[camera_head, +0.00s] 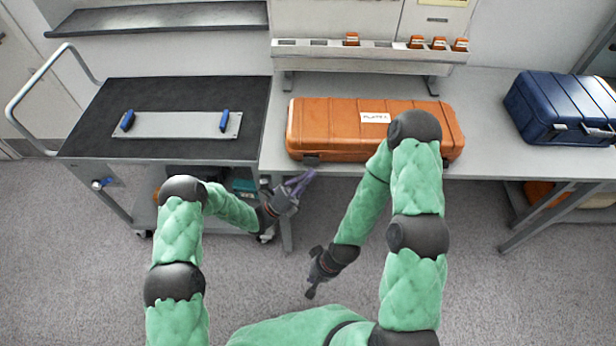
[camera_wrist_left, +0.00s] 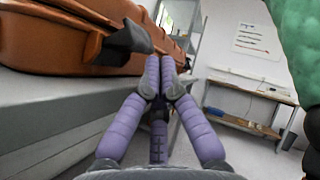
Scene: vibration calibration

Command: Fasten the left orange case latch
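The orange case (camera_head: 340,128) lies closed on the grey bench. Its left latch (camera_head: 311,160) is a dark piece low on the front face, near the left end. In the left wrist view the latch (camera_wrist_left: 127,40) sticks outward from the case front. My left gripper (camera_head: 303,180) is just in front of and below the latch. In the left wrist view its purple fingertips (camera_wrist_left: 160,66) are together, with nothing seen between them, close beside the latch; contact cannot be told. My right gripper (camera_head: 311,291) hangs low over the floor, away from the case; its finger opening is unclear.
My right arm covers part of the case's right side. A cart (camera_head: 190,150) with a grey plate (camera_head: 175,125) and blue handles stands left of the bench (camera_head: 490,130). A blue case (camera_head: 560,105) sits at the right. A rack (camera_head: 330,55) stands behind the orange case.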

